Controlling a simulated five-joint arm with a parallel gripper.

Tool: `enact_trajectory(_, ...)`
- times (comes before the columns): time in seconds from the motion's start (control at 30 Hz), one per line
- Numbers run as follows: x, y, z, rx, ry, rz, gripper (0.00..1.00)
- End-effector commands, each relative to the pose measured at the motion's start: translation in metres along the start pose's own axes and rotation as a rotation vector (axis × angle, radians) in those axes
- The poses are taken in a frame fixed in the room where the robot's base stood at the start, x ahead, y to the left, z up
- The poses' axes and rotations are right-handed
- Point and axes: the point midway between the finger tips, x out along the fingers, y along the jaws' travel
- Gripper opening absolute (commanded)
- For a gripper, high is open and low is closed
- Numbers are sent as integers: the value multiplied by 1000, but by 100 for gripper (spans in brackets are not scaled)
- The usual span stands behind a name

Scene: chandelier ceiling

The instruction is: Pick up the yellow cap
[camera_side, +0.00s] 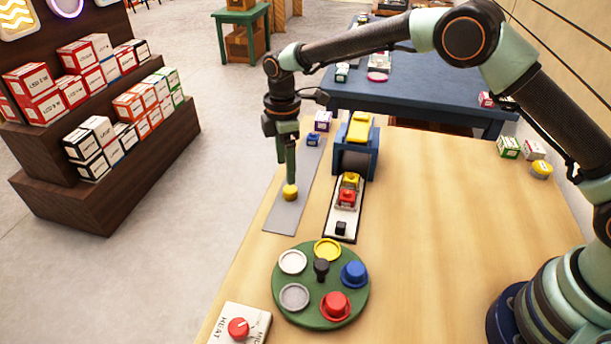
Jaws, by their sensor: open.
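A small yellow cap (290,192) is on the grey strip (277,221) near the left edge of the wooden table. My gripper (291,180) points straight down directly above the cap. Its green fingers are open, and their tips reach the top of the cap or just over it. I cannot tell whether they touch it. The fingers overlap in this view, so the gap between them is hidden.
A green round tray (318,321) has a yellow ring (327,250), a blue cap (354,273) and a red cap (335,305). A blue machine (372,140) with a track (336,221) stands right of the strip. A red-knobbed box (241,325) is in front. Table right of centre is clear.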

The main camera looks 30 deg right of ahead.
Motion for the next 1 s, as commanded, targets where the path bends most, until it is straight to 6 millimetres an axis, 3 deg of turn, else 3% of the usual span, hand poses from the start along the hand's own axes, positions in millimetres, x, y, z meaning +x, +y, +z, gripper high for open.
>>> enact_trajectory(0.17, 11, -2, 2, 1, -1, -2, 76)
enact_trajectory(0.5, 54, -8, 7, 1, -1, -2, 76)
enact_trajectory(0.8, 58, -8, 7, 1, 0, 0, 76)
enact_trajectory(1.0, 57, -8, 7, 1, 0, 0, 0)
